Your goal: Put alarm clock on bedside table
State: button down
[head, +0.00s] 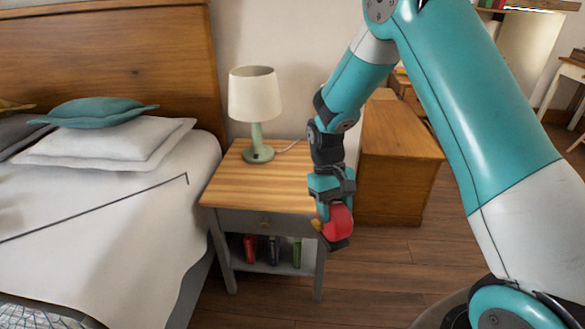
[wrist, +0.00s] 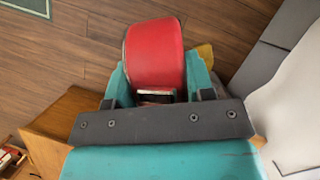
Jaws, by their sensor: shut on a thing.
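The red alarm clock (head: 340,220) is held in my gripper (head: 332,228), in front of the right front corner of the bedside table. In the wrist view the red clock (wrist: 154,52) sits between the two fingers of my gripper (wrist: 155,85), with wooden floor behind it. A small yellow part shows beside it. The bedside table (head: 225,185) has a light wooden top, a grey drawer front and an open lower shelf. Its top is hidden in part by my arm at the right.
A lamp (head: 255,100) with a cream shade and green base stands at the back of the tabletop. The front of the top is bare. Books (head: 273,250) stand on the lower shelf. The bed (head: 110,210) is at the left, a wooden cabinet (head: 400,150) at the right.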

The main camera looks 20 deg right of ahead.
aim_at(279, 180)
jog(key=z, duration=1.3)
jog(key=i, duration=1.3)
jog(key=u, duration=1.5)
